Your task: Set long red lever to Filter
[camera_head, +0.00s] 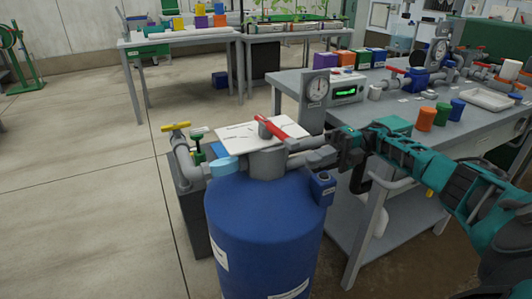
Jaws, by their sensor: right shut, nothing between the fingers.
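The long red lever (285,132) sits on the grey valve head (267,162) on top of a blue tank (262,235). It slants from the hub toward the lower right in the head view. A white label plate (236,138) stands behind the valve head; its lettering is too small to read. My right gripper (338,152) is shut and empty, just right of the lever's end and near the grey pipe stub. I cannot tell whether it touches either one. My left gripper is out of view.
A yellow-handled valve (176,127) and pipe stand left of the tank. On the right, a grey bench (440,135) holds a round gauge (317,90), a box with a green display (346,95), coloured cups and a tray (488,98). Open floor lies on the left.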

